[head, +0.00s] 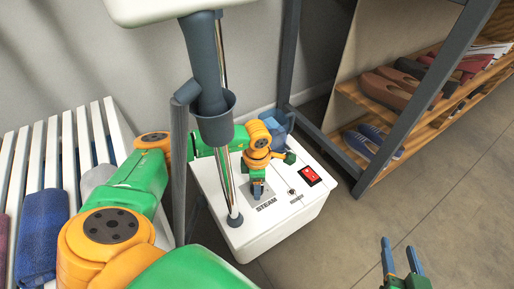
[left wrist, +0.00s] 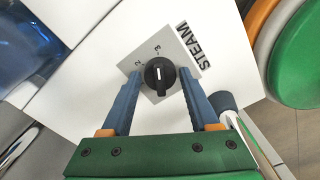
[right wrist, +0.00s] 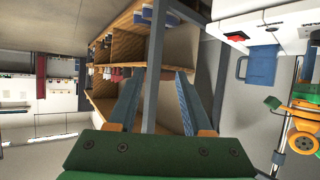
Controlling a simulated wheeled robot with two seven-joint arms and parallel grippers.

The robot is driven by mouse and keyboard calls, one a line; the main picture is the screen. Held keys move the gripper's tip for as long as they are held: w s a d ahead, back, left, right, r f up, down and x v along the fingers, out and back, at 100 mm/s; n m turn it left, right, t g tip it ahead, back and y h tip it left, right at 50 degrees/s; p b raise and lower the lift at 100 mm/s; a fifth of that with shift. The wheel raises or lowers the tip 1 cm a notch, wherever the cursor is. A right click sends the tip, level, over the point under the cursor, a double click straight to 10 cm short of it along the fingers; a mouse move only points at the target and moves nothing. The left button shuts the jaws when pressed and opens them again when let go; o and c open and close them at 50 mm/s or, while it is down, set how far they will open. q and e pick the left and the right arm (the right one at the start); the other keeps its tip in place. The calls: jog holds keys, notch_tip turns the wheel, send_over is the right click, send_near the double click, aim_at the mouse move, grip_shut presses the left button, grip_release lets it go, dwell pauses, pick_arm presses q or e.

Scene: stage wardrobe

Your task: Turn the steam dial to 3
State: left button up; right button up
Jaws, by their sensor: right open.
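The black steam dial (left wrist: 160,77) sits on a grey plate (left wrist: 185,50) marked STEAM, with 2 and 3 visible on it. A pale line on the knob runs roughly toward the 3, but its exact setting is hard to tell. My left gripper (left wrist: 160,74) is open, its blue fingers on either side of the dial with a gap to it. In the head view my left gripper (head: 257,190) points down at the white steamer base (head: 285,222) and hides the dial. My right gripper (head: 400,246) is open and empty over the floor at lower right.
A red rocker switch (head: 310,176) and a small knob (head: 292,192) are on the base beside the plate. A metal pole (head: 229,185) rises beside my left gripper. A white slatted bench (head: 40,150) is left, a shoe rack (head: 400,110) right.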

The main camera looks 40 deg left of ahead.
pick_arm(q)
jog(key=shift+o, duration=0.9)
jog(key=shift+r, duration=0.1)
pick_arm(e)
jog(key=shift+d, duration=0.1)
pick_arm(q)
notch_tip(320, 180, up, 3)
jog(key=shift+f+p, duration=0.1)
jog(key=shift+p, duration=0.65)
notch_tip(320, 180, up, 2)
jog(key=shift+r+p, duration=0.1)
jog(key=shift+p, duration=0.3)
jog(key=shift+r+p, duration=0.4)
jog(key=shift+r, duration=0.55)
pick_arm(e)
jog(key=s+d+f+g+h, duration=0.2)
jog(key=s+d+f+g, duration=0.1)
jog(key=s+f+g, duration=0.6)
jog(key=shift+s+d+f+m, duration=0.35)
jog(key=shift+s+f, duration=0.7)
jog(key=shift+s, duration=0.85)
